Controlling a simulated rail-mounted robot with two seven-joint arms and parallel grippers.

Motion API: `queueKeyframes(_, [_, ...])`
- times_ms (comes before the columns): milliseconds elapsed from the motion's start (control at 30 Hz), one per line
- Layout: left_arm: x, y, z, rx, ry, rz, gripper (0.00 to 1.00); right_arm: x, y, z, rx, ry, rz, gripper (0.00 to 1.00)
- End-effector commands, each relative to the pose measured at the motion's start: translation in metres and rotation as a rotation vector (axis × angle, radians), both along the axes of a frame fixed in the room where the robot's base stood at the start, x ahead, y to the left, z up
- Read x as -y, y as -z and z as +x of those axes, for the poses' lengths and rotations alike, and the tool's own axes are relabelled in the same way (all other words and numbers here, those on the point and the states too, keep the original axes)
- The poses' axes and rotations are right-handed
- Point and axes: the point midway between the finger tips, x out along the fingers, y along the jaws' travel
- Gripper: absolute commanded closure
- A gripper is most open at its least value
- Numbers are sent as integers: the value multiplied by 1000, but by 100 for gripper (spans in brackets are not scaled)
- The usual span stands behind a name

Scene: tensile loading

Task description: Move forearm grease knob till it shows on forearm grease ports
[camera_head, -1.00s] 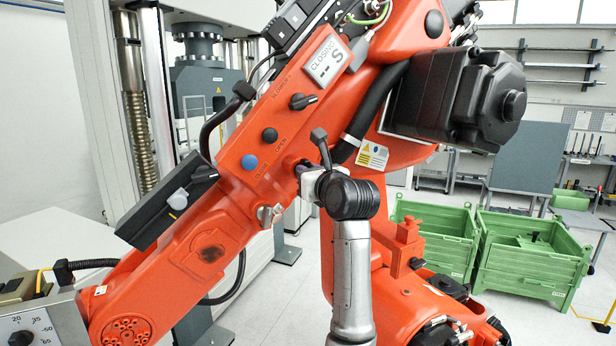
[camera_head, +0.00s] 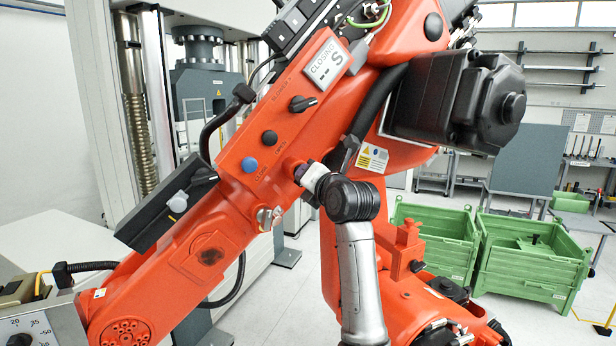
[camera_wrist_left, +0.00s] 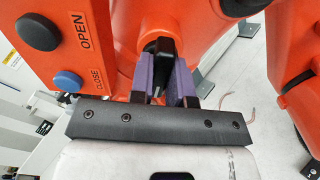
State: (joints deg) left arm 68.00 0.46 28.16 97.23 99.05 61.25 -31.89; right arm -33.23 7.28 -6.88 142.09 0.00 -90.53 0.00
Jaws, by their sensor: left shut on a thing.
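The large orange arm carries a black knob (camera_wrist_left: 163,58), seen in the left wrist view between my purple fingertips. I take it as the forearm grease knob; a pale line shows on it. My left gripper (camera_wrist_left: 164,80) is shut on this knob, with the dark gripper body in front of its lower part. In the head view the left gripper (camera_head: 299,172) meets the orange forearm right of the black OPEN button (camera_head: 269,138) and blue CLOSE button (camera_head: 249,165). No marking reading forearm grease ports is legible around the knob. My right gripper is not in view.
Another black selector knob (camera_head: 303,104) sits higher on the forearm, below a CLOSING display (camera_head: 328,62). A silver knob (camera_head: 266,216) sits lower. A black motor housing (camera_head: 455,98) juts out at right. Green crates (camera_head: 530,265) stand on the floor behind.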

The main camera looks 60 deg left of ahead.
Motion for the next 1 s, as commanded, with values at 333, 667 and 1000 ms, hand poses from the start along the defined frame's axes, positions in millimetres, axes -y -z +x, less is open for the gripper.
queueKeyframes(333, [1, -1, 0, -65, 1, 6, 100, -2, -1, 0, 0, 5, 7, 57])
queueKeyframes(667, [1, -1, 0, -69, 2, 7, 100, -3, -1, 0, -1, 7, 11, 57])
queueKeyframes(1000, [0, 0, 0, -68, 1, 6, 57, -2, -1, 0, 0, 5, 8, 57])
